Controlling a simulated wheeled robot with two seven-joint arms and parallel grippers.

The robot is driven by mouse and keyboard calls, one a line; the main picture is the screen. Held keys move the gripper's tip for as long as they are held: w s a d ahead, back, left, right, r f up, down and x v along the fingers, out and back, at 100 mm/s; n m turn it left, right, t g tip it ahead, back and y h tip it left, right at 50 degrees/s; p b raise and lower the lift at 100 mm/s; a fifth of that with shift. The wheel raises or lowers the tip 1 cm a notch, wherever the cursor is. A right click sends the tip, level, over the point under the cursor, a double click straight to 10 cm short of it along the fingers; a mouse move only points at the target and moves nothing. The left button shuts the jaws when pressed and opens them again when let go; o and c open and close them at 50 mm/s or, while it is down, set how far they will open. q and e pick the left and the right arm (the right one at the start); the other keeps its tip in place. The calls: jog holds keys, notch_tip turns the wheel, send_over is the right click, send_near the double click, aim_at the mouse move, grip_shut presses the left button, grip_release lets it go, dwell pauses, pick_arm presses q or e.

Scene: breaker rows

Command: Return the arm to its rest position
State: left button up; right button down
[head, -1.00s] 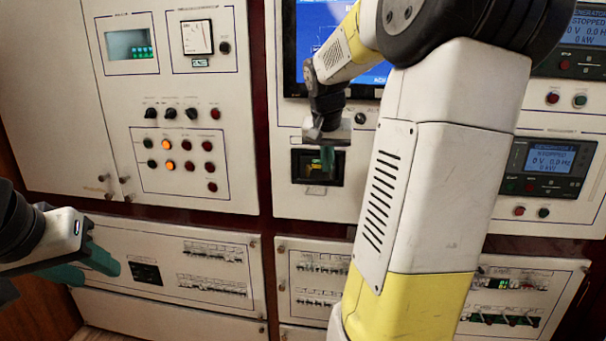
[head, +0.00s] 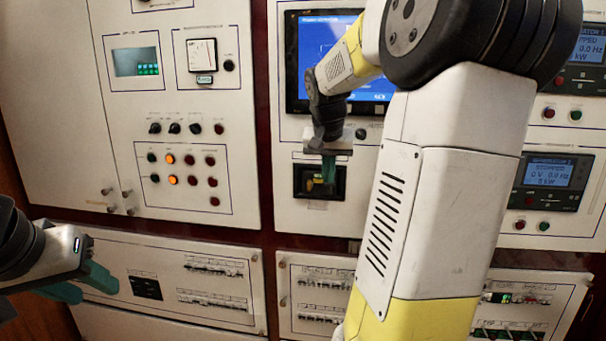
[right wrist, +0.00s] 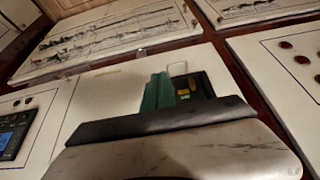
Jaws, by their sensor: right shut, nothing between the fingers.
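My right gripper (head: 329,172) is shut and empty, its green fingers together, in front of a black recessed unit (head: 312,187) in the middle panel. In the right wrist view the shut green fingers (right wrist: 157,92) overlap the edge of this unit (right wrist: 206,84); whether they touch it I cannot tell. My right forearm and elbow cover much of the right half of the head view. My left gripper (head: 82,284) is at the lower left, its green fingers apart with nothing seen between them, in front of the lower left panel.
A blue screen (head: 308,62) is above the black unit. The left cabinet (head: 70,120) has knobs and lit orange lamps (head: 172,180). Below are breaker-row panels (head: 215,300). Controller displays (head: 548,175) are at the right. Open space in front of the panels shows between the arms.

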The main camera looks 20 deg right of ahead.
jog(key=s+a+f+n+y, duration=0.2)
jog(key=s+a+n, duration=0.1)
jog(key=s+a, duration=0.7)
jog(key=s+a+f+n+t+y, duration=0.1)
jog(key=s+a+f+n+y, duration=0.1)
jog(key=s+a, duration=0.7)
jog(key=shift+s+a+f+n+t+y, duration=0.3)
jog(key=shift+s+a+n+y, duration=0.15)
jog(key=shift+s+n, duration=0.35)
jog(key=shift+w+d+r, duration=0.1)
